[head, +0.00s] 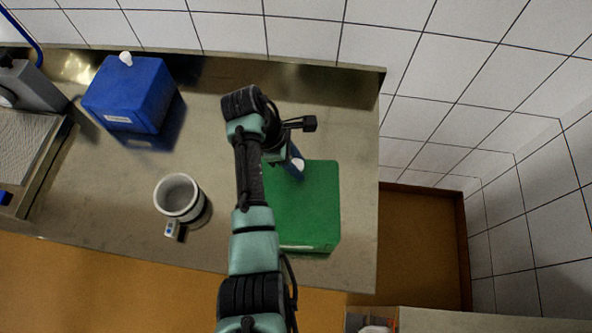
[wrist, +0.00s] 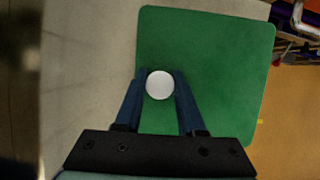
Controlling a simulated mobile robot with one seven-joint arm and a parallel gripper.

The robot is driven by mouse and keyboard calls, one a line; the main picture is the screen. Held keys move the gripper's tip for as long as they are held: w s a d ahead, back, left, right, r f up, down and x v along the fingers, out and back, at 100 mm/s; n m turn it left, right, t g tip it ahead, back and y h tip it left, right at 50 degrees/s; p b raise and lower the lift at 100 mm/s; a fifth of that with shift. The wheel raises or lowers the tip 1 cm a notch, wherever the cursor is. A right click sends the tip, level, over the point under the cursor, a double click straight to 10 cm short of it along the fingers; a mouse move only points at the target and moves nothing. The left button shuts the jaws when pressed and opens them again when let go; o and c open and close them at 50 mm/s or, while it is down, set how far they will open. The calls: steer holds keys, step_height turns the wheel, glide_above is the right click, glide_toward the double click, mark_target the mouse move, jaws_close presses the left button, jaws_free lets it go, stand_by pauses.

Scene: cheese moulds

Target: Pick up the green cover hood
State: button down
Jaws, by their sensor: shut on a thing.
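The green cover hood (head: 312,205) is a box-like cover on the right part of the steel counter, with a pale label strip along its front lower edge. In the wrist view the hood (wrist: 222,65) fills the middle, seen from above. Its round white knob (wrist: 160,85) sits between the two blue fingers of my gripper (wrist: 160,92). The gripper is shut on the knob. In the head view my gripper (head: 296,164) is above the hood, and my arm hides the hood's left part. I cannot tell whether the hood rests on the counter or is slightly raised.
A blue hood (head: 128,95) with a white knob stands at the counter's back left. A white and grey mug-like container (head: 181,200) stands left of my arm. A grey device (head: 30,88) is at the far left. Bare counter (head: 358,150) lies right of the green hood.

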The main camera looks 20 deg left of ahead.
stand_by(0.7)
step_height(320, 180, up, 10)
steer(key=shift+r, duration=0.1)
stand_by(0.3)
stand_by(1.0)
